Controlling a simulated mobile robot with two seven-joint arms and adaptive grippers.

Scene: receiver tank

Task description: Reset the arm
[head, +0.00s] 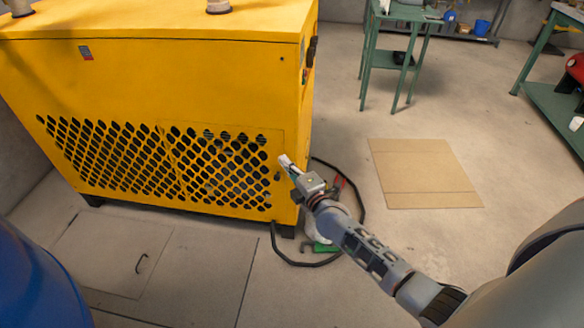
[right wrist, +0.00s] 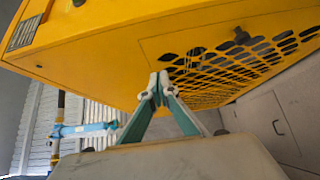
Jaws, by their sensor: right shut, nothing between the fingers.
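My right arm reaches in from the lower right of the head view. Its gripper (head: 286,162) is in front of the right end of the yellow cabinet's (head: 180,85) perforated front panel. In the right wrist view the right gripper (right wrist: 159,80) has its two fingertips together, with nothing between them. The yellow cabinet (right wrist: 130,50) fills the upper part of that view behind the fingertips. I cannot tell whether the fingertips touch it. My left gripper is not in view.
A black hose (head: 300,263) and a green item (head: 322,247) lie on the floor below my right arm. A cardboard sheet (head: 425,173) lies flat to the right. A green table (head: 397,60) stands behind. A blue rounded object (head: 35,275) is at lower left.

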